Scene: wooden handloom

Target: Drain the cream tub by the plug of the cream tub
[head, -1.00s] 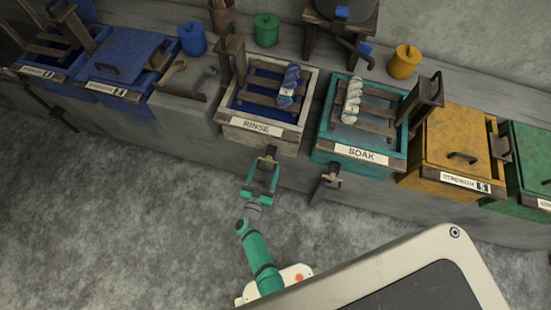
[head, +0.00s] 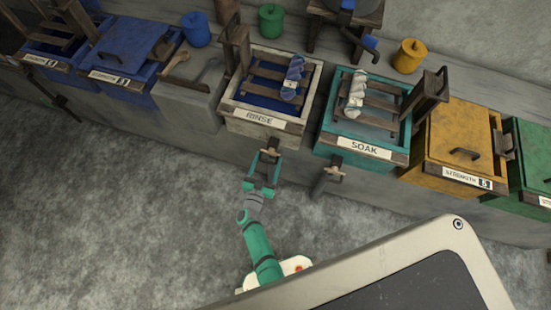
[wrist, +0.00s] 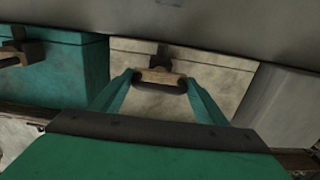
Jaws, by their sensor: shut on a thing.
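The cream tub (head: 225,112), labelled RINSE, stands in the row with deep blue inside it. Wooden slats and a twisted blue-and-white skein (head: 292,80) lie across its top. Its plug (head: 271,148) sticks out low on the front wall; in the wrist view its pale wooden handle (wrist: 160,77) lies crosswise in front of a dark stem. My green gripper (head: 264,170) reaches the plug from the front. The wrist view shows my fingers (wrist: 160,80) shut on the handle, one at each end. The plug's inner end is hidden.
The teal SOAK tub (head: 322,135) stands to the right with its own plug (head: 328,175). In the wrist view it shows on the left (wrist: 70,80). A yellow lidded tub (head: 462,130) stands farther right, blue ones (head: 130,45) left. The grey floor in front is clear.

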